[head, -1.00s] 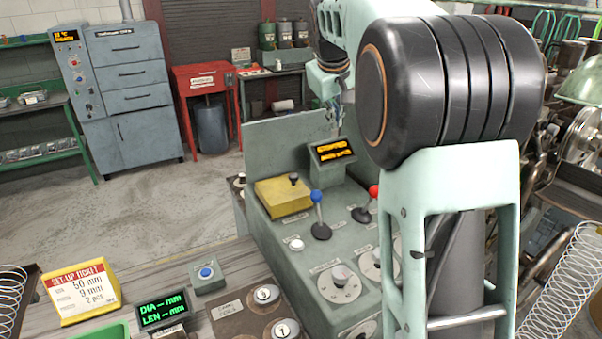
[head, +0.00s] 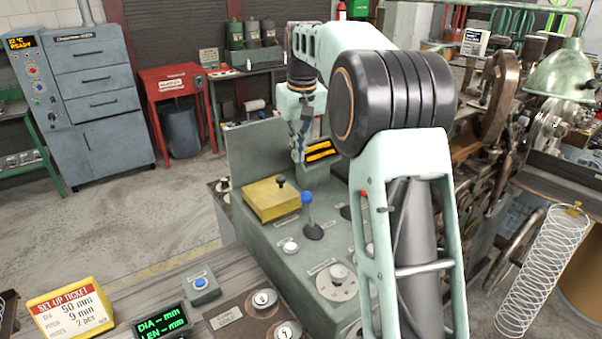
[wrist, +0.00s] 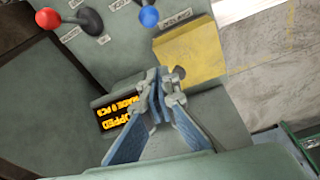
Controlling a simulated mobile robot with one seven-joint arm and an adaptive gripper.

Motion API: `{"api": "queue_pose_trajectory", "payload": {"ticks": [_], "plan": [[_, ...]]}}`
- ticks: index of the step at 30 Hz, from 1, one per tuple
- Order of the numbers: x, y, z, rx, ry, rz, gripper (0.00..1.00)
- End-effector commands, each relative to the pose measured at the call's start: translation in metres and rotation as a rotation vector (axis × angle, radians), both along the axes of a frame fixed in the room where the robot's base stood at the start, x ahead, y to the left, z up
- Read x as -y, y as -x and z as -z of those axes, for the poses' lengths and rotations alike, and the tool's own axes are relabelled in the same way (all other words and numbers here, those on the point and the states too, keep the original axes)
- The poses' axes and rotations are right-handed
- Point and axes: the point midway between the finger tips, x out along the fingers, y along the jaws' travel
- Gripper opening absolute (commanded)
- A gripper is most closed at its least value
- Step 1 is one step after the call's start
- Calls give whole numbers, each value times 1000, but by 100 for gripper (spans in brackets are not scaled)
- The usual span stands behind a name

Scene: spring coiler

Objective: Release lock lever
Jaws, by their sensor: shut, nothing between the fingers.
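The control panel (head: 272,250) carries a lever with a blue ball knob (head: 306,197), standing upright. A lever with a red knob (head: 363,196) is mostly hidden behind my arm; its knob shows in the wrist view (wrist: 48,19). A yellow box (head: 270,205) with a small black knob sits on the panel. The labels are too small to read, so I cannot tell which is the lock lever. My gripper (head: 298,157) is shut and empty above the panel, behind the yellow box. In the wrist view my fingertips (wrist: 157,82) are close to the yellow box.
An amber display (head: 320,150) stands close beside my gripper. An upright grey plate (head: 255,148) edges the panel's back left. Dials (head: 337,280) sit at the front. Coiling machinery (head: 485,140) is at right; open floor (head: 130,215) lies left.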

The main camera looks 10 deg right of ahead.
Motion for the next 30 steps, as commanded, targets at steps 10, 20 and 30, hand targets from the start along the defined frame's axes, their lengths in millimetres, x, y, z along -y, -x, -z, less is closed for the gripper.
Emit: {"api": "queue_pose_trajectory", "payload": {"ticks": [10,20,30], "plan": [[-1,-11,64,-5,1,0,0],[4,3,89,1,1,1,0],[7,21,88,0,1,0,0]]}}
